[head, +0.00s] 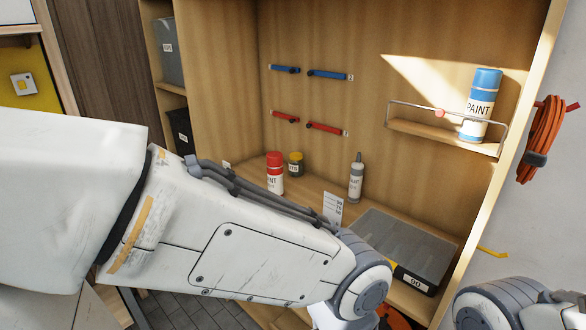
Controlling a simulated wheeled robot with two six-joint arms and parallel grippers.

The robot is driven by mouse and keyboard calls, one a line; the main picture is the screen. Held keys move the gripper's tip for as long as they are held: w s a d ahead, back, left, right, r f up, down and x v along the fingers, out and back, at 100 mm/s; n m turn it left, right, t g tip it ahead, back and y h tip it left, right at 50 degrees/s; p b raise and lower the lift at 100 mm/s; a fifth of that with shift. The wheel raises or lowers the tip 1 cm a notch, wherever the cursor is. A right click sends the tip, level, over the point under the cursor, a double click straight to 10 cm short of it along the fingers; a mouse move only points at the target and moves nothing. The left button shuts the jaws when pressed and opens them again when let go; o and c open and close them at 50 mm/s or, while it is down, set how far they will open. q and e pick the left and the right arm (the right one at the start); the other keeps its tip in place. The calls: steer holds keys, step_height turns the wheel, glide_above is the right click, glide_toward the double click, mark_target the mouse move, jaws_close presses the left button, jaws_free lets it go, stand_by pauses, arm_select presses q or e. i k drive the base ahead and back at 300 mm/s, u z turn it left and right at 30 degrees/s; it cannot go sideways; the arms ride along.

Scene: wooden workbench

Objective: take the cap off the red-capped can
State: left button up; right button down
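The red-capped can (275,177) is a white spray can labelled PAINT, upright on the bench shelf at the back, left of centre. Its red cap (274,159) is on it. My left arm reaches across from the left in front of the bench and hides the shelf area below and in front of the can. Its gripper is out of the picture. Only a link of my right arm shows at the bottom right; that gripper is also out of view.
A dark jar with a yellow lid (296,164) stands just right of the can. A grey-tipped bottle (356,178) stands farther right, beside a clear-lidded case (403,250). A blue-capped can (481,104) sits on a railed ledge (440,134). An orange cable (541,140) hangs at right.

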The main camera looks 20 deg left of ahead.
mark_target(275, 176)
steer(key=z, duration=1.75)
steer(key=i, duration=0.75)
steer(key=u, duration=3)
steer(key=i, duration=0.5)
steer(key=z, duration=0.05)
